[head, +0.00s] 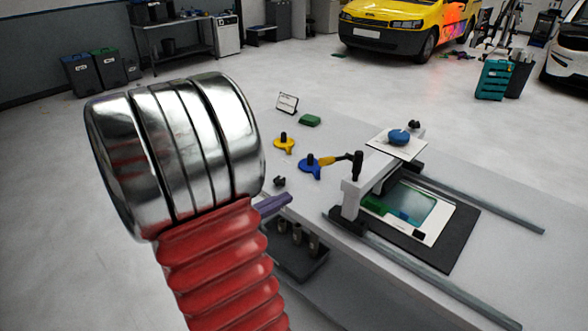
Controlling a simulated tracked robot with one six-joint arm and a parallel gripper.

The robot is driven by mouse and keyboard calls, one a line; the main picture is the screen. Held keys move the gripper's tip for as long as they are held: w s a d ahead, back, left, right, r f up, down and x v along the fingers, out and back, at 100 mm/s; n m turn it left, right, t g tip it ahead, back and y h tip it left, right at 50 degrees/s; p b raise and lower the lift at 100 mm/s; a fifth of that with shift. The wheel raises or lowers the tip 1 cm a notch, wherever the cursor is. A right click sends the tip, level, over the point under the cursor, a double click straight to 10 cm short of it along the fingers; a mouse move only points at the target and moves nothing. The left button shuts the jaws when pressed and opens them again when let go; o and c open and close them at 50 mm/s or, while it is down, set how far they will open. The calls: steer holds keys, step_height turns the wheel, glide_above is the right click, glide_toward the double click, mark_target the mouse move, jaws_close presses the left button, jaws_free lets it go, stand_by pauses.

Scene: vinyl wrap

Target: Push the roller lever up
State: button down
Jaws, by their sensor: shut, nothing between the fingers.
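A small laminating frame stands on the grey bench, with a pale grey bridge (352,196) across a dark bed (460,236). At the bridge's near left end is a black upright piece (357,167). A lever (338,158), black with a yellow tip, sticks out to the left from it, close to level. Its yellow tip is near a blue knob-like piece (309,166); I cannot tell whether they touch. A white-bordered sheet with a teal panel (412,207) lies on the bed.
My own arm's metal and red ribbed section fills the left foreground and hides part of the bench. Two grey rails (481,203) flank the bed. A yellow piece (284,144), a green block (310,120) and a dark tray (297,251) are nearby.

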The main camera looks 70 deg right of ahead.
steer(key=shift+d+n, duration=0.3)
steer(key=shift+d, duration=0.05)
glide_toward(336, 159)
steer(key=shift+d+f, duration=1.4)
steer(key=shift+f, duration=0.1)
steer(key=shift+s+r, duration=0.1)
steer(key=shift+s, duration=0.1)
steer(key=shift+r, duration=0.1)
